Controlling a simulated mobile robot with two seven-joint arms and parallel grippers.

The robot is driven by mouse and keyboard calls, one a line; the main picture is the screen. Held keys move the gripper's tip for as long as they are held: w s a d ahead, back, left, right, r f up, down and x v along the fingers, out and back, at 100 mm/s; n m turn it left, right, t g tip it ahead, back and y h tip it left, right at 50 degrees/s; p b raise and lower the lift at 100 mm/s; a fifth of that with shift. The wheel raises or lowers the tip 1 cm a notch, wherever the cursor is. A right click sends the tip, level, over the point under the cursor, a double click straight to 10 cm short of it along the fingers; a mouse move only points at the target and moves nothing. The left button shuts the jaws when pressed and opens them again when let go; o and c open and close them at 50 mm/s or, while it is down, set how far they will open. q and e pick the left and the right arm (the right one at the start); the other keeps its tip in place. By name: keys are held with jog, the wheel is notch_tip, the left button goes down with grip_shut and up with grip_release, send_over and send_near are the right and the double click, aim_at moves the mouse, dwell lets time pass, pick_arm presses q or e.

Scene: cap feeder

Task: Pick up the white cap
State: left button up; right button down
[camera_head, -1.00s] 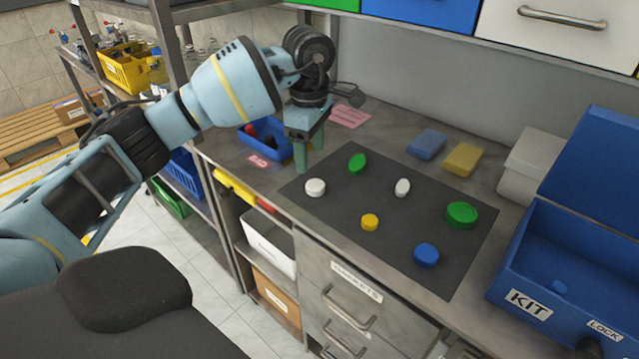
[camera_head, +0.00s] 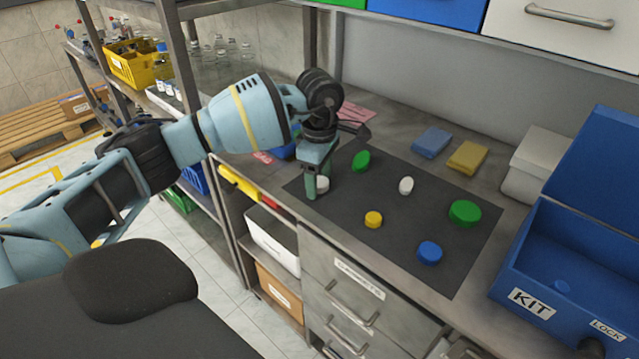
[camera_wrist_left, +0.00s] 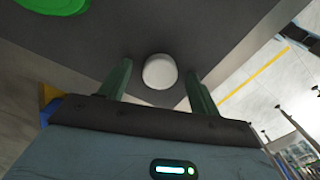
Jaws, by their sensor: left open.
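A round white cap (camera_head: 322,184) sits on the dark mat (camera_head: 400,258) near its left corner, partly hidden behind my gripper in the head view. A second white cap (camera_head: 406,186), tilted up, is further right on the mat. My left gripper (camera_head: 317,188) points down at the mat's left corner and is open. In the left wrist view, the round white cap (camera_wrist_left: 160,71) shows between and just beyond the two green fingers of my left gripper (camera_wrist_left: 158,85), with a gap on each side. My right gripper is not in view.
Also on the mat are a green cap (camera_head: 361,161), a yellow cap (camera_head: 373,219), a blue cap (camera_head: 430,253) and a larger green cap (camera_head: 465,213). Blue (camera_head: 432,142) and yellow (camera_head: 467,157) blocks lie behind. An open blue KIT box (camera_head: 520,270) stands at right.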

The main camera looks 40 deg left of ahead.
aim_at(319, 181)
pick_arm(q)
jog(key=c, duration=1.1)
jog(key=shift+r, duration=0.15)
jog(key=shift+r, duration=0.6)
notch_tip(319, 181, up, 2)
jog(key=shift+r, duration=0.15)
jog(key=s+d, duration=0.1)
jog(key=s, duration=0.4)
jog(key=s+d, duration=0.1)
jog(key=s, duration=0.4)
jog(key=s+d+r+b, duration=0.1)
jog(key=s, duration=0.4)
jog(key=shift+s+r, duration=0.1)
jog(key=shift+s, duration=0.25)
